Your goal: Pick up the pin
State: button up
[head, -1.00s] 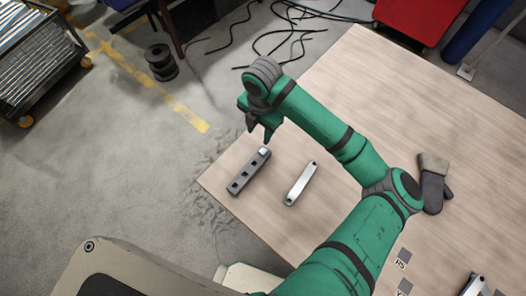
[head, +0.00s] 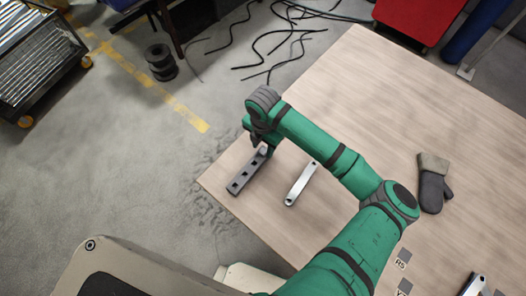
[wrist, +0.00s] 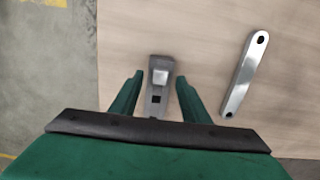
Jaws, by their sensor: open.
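The pin (wrist: 160,77) shows in the wrist view as a small pale square-topped piece at the far end of a dark grey block (head: 243,177) with square holes. My gripper (head: 264,148) is open over that end of the block, its fingers pointing down. In the wrist view one finger of my gripper (wrist: 159,82) is on each side of the block's end, with the pin between them and space on both sides. I cannot tell how high the fingertips are above the table. In the head view the pin is hidden behind my gripper.
A silver bracket (head: 300,184) lies on the wooden table (head: 400,110) just right of the block. A grey glove (head: 433,185) lies further right. Marked tags (head: 404,257) and another metal part (head: 474,286) are at lower right. The table edge is close to the block's left.

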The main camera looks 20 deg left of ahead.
jog(key=shift+f, duration=0.65)
jog(key=shift+c, duration=0.3)
grip_shut()
jog(key=shift+r, duration=0.1)
